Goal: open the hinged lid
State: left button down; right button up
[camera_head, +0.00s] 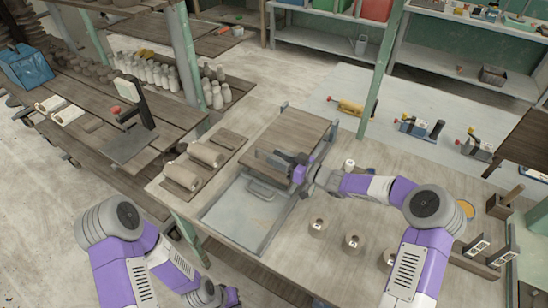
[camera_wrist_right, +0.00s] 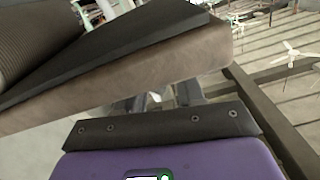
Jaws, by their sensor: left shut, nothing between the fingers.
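A pale grey framed panel (camera_head: 236,222) lies flat on the workbench, with a grey handle-like bar (camera_head: 262,190) near its far end. A wooden board (camera_head: 292,128) adjoins it at the back, between metal rails. I cannot tell for certain which of the two is the hinged lid. My right gripper (camera_head: 291,170) is at the board's front edge, close to the bar. My left gripper (camera_head: 226,297) is shut and empty, low in the head view, away from the panel.
Clay rolls (camera_head: 205,153) lie on boards left of the panel. Several small pots (camera_head: 317,225) stand on the bench to the right. A green post (camera_head: 380,75) rises at the bench's back edge. A side table (camera_head: 85,110) with a tool stand is at the left.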

jog(key=shift+x, duration=0.8)
grip_shut()
